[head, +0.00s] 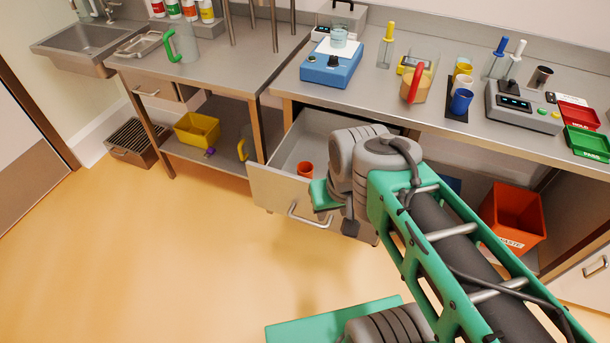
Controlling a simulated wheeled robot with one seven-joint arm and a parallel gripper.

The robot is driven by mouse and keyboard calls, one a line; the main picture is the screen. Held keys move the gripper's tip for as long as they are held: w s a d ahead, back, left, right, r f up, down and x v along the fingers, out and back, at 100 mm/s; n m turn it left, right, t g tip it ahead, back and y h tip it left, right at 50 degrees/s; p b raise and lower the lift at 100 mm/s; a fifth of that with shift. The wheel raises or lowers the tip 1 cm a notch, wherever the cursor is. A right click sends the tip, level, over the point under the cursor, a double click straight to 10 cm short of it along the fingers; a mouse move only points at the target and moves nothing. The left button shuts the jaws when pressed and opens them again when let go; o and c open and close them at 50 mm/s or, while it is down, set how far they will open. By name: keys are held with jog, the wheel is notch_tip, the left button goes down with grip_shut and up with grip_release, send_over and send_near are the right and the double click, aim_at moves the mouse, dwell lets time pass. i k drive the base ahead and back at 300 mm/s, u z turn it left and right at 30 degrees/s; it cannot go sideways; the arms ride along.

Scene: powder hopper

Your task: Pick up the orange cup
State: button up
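A green and grey section of my arm is close to the right of the cup in the picture. I cannot make out my gripper's fingers; they are not in view.
The drawer is pulled out below the steel counter (285,86). A blue stirrer (332,66) with a beaker and a tan jug with a red handle (415,86) stand on top. An orange waste bin (513,216) stands at right. The floor at left is clear.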

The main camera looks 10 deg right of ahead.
aim_at(304, 169)
jog(key=u, duration=3.7)
jog(key=k, duration=1.15)
jog(key=z, duration=1.4)
jog(key=i, duration=0.5)
